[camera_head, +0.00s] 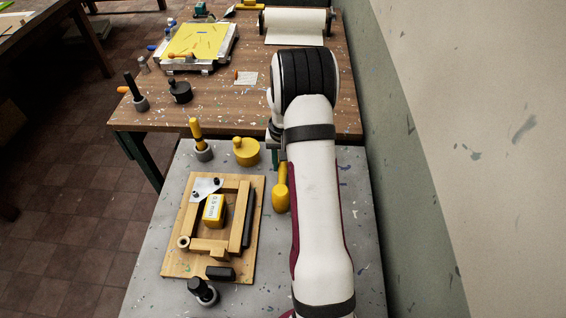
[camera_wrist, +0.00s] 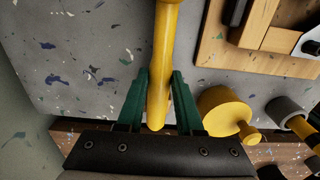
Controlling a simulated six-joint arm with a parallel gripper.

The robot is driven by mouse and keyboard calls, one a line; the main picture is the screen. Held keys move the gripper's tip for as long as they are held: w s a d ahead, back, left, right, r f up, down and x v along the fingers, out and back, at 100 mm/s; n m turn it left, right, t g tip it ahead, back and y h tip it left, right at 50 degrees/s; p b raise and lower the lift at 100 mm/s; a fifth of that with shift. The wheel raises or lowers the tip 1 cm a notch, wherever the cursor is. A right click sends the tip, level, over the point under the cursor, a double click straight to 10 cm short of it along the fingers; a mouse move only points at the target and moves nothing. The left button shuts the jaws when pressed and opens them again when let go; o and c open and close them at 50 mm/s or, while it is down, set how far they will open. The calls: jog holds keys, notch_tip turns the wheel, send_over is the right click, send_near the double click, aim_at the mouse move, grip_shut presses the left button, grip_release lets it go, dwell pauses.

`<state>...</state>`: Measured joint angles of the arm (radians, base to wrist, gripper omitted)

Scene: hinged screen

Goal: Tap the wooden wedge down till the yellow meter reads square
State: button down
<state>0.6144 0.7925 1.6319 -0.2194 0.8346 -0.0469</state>
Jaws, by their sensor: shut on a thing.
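My gripper (camera_wrist: 159,82) is shut on the handle of a yellow tool (camera_wrist: 160,45), with one green finger on each side. In the head view the yellow tool (camera_head: 281,196) shows beside my arm, right of the wooden board (camera_head: 172,262). The tool's far end is cut off in the wrist view. On the board lies a wooden frame (camera_head: 236,216). The yellow meter (camera_head: 213,211) stands inside it, and its face seems to read 0.5 mm. A small wooden piece (camera_head: 218,255), probably the wedge, sits at the frame's near side. My gripper is apart from the frame.
A black bar (camera_head: 249,218) lies along the frame's right side, and a dark block (camera_head: 220,272) lies near its front edge. A yellow knobbed weight (camera_head: 246,151) and a yellow-handled tool in a grey cup (camera_head: 203,154) stand behind the board. A wall (camera_head: 400,190) rises at right.

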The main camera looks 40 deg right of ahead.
jog(key=shift+r, duration=3.55)
jog(key=shift+a, duration=0.1)
jog(key=a+r+n, duration=0.1)
jog(key=a+r, duration=0.3)
jog(key=a, duration=0.3)
jog(key=a+r+n, duration=0.2)
jog(key=a+r, duration=0.2)
jog(key=a, duration=0.4)
jog(key=s+a+r+n, duration=0.1)
jog(key=a+r, duration=0.3)
jog(key=a, duration=0.4)
jog(key=shift+a+r+n, duration=0.2)
jog(key=shift+r+n, duration=0.05)
jog(key=shift+n, duration=0.05)
jog(key=shift+s, duration=0.1)
jog(key=shift+f, duration=2.05)
